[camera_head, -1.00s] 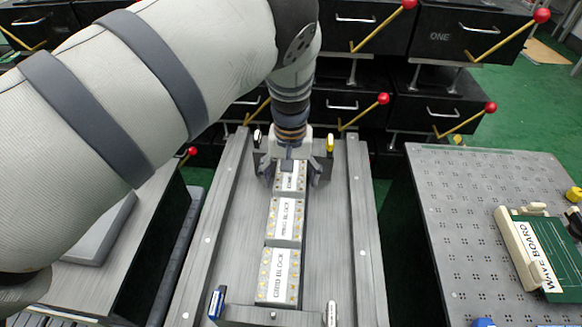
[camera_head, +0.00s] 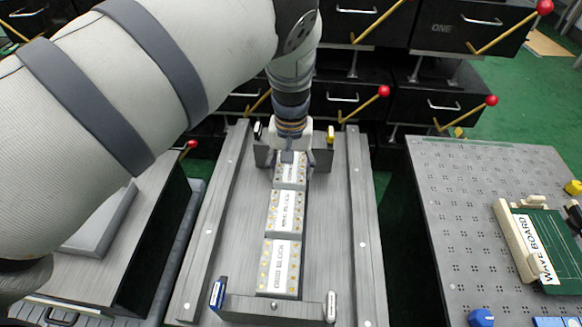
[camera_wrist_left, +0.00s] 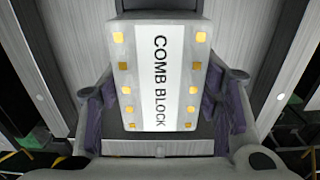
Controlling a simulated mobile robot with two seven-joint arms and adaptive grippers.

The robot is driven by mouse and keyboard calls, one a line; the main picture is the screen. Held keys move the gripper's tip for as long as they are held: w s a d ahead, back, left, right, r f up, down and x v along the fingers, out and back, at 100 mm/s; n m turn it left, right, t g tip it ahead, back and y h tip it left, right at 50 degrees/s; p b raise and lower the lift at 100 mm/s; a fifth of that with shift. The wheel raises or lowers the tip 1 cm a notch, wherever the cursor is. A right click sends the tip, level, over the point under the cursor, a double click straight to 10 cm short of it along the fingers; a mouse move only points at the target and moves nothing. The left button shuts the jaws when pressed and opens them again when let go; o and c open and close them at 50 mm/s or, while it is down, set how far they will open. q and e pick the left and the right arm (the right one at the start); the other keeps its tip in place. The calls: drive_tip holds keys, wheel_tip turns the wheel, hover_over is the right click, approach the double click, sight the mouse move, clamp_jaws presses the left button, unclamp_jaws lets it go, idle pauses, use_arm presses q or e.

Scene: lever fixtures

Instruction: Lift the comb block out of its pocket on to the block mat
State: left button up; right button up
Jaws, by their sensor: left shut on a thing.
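The comb block (camera_head: 291,172) is a pale block with a white label and yellow studs. It is at the far end of a row of three blocks in the grey tray (camera_head: 335,250). My left gripper (camera_head: 291,160) points down with its fingers closed on the block's two sides. In the left wrist view the comb block (camera_wrist_left: 160,75) fills the space between the dark finger pads, label readable. The block appears still at the level of the row. Its pocket is hidden beneath it. I cannot pick out the block mat with certainty. My right gripper is out of view.
Two more labelled blocks, a middle one (camera_head: 286,213) and a front one (camera_head: 279,268), sit in the same row. A grey slab (camera_head: 103,225) lies on the left bench. A perforated table (camera_head: 450,220) with a wave board (camera_head: 545,245) is right. Lever drawers (camera_head: 440,105) stand behind.

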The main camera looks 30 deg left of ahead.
use_arm(q)
drive_tip(key=shift+r+p, duration=0.4)
drive_tip(key=shift+r, duration=0.15)
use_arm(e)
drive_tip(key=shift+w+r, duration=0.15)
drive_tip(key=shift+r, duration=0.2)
use_arm(q)
drive_tip(key=shift+r+p, duration=1.15)
drive_tip(key=shift+r, duration=0.35)
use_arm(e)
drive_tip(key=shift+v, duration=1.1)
use_arm(q)
drive_tip(key=shift+w, duration=0.1)
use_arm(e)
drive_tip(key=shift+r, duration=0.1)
